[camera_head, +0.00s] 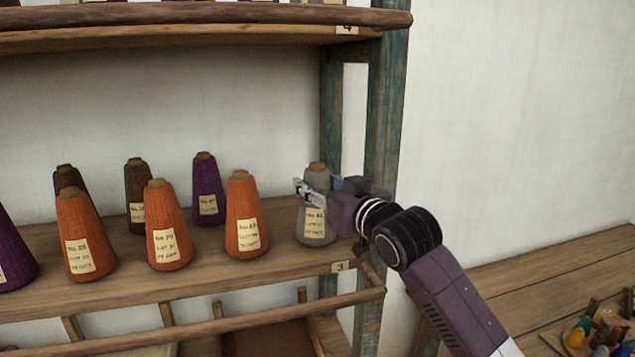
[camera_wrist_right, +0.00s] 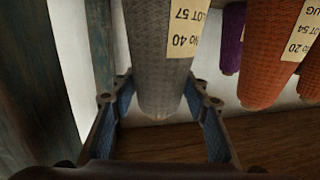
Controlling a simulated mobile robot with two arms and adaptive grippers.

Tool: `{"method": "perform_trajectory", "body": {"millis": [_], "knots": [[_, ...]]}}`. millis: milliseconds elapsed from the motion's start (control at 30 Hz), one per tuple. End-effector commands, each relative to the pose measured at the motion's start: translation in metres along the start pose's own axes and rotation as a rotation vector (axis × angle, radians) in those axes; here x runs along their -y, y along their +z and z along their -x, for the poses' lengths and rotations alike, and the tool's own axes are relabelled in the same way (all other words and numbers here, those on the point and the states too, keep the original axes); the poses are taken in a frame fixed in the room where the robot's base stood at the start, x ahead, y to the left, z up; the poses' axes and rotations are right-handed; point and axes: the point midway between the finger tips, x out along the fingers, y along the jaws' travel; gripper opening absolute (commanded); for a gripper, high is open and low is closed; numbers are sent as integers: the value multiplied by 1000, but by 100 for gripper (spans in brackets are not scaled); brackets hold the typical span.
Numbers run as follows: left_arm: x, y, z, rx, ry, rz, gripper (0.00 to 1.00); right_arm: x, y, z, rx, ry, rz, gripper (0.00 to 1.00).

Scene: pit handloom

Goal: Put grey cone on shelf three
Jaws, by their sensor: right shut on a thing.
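The grey cone (camera_head: 314,228) stands upright at the right end of shelf three (camera_head: 290,262), the board with the tag 3. Its base looks to be on the board or just above it; I cannot tell which. My right gripper (camera_head: 322,192) comes in from the right and is shut on the upper part of the grey cone. In the right wrist view the grey cone (camera_wrist_right: 162,60) is between the two fingers, with its label upside down. My left gripper is not in view.
An orange cone (camera_head: 245,222) stands left of the grey cone, with other orange, purple and brown cones beyond. A blue-green post (camera_head: 384,120) rises close behind my right gripper. Shelf four (camera_head: 200,35) is overhead. A wooden bench (camera_head: 540,272) with small coloured things is at lower right.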

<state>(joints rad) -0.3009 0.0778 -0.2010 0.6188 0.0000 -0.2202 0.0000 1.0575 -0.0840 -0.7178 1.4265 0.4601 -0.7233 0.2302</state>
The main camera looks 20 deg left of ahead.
Motion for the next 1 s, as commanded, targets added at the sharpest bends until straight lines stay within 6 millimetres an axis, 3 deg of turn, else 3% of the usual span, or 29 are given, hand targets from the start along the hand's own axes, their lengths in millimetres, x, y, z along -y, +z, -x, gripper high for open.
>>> {"method": "perform_trajectory", "body": {"millis": [67,100,167,567,767,1000], "knots": [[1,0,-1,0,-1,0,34,0,1,0,-2,0,0,0],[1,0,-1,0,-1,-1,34,0,2,0,0,0,0,44],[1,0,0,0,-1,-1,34,0,2,0,0,0,0,49],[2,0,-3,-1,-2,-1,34,0,0,5,-1,0,0,49],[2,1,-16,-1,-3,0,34,-1,2,32,-4,0,1,49],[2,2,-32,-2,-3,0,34,-1,2,76,-4,0,1,49]]}}
